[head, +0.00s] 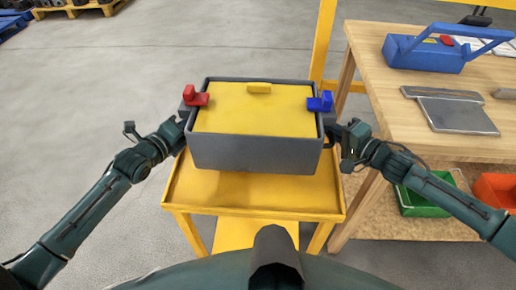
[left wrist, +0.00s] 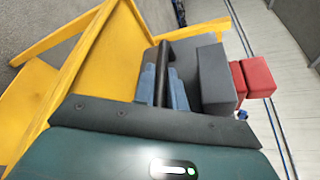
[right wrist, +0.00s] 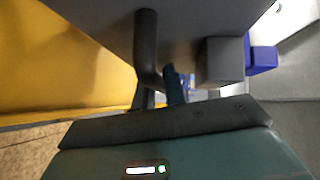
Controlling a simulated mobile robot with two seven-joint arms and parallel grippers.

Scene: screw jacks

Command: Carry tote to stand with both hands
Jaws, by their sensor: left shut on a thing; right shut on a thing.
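The tote (head: 255,155) is a dark grey box with a yellow lid (head: 255,118), a red latch (head: 195,97) at its left and a blue latch (head: 321,102) at its right. It is over the back part of the yellow stand (head: 250,190); I cannot tell if it touches the top. My left gripper (head: 184,116) is shut on the tote's left handle, a dark bar (left wrist: 163,72) in the left wrist view. My right gripper (head: 331,130) is shut on the right handle, which shows in the right wrist view (right wrist: 147,45).
A wooden workbench (head: 385,75) stands close on the right, with a blue toolbox (head: 425,55) and a grey metal plate (head: 455,112) on it. Green (head: 425,200) and orange (head: 495,190) bins sit below. A yellow post (head: 323,40) rises behind. The left floor is clear.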

